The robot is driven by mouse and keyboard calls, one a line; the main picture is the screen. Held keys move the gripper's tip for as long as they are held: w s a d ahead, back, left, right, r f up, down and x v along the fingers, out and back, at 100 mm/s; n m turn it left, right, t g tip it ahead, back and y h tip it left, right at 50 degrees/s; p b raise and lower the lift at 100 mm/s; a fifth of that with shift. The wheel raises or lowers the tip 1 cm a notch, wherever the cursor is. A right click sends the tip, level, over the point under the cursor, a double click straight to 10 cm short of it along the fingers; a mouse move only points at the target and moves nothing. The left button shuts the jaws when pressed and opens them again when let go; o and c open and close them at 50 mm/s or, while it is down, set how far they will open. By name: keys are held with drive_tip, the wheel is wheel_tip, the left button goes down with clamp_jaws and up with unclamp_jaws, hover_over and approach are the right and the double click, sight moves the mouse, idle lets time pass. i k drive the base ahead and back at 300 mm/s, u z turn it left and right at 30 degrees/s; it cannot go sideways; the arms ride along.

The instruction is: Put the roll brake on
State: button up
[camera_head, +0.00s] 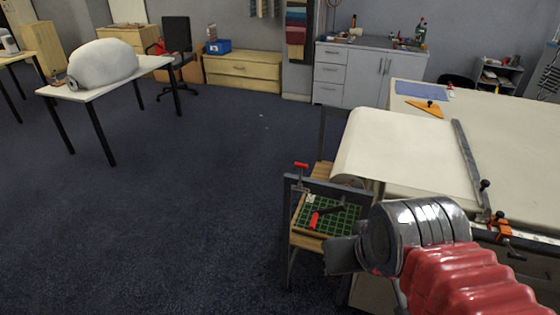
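A small red handle (301,166) stands on a dark stem at the left end of a grey frame, beside the near left end of the long table (510,150). It looks like the roll brake, but I cannot tell whether it is on or off. Cream cloth (400,145) lies over the table's left end and curves down towards the frame; the roll itself is mostly hidden. My gripper (340,257) is in front of the frame, below and right of the red handle and apart from it. Its fingers are seen from behind, so their opening is unclear.
A long metal bar (466,155) and an orange clamp (503,229) are on the table. The dark floor to the left is clear.

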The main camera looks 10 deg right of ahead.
sight(300, 166)
drive_tip(key=u, duration=0.25)
drive_tip(key=i, duration=1.25)
drive_tip(key=z, duration=0.45)
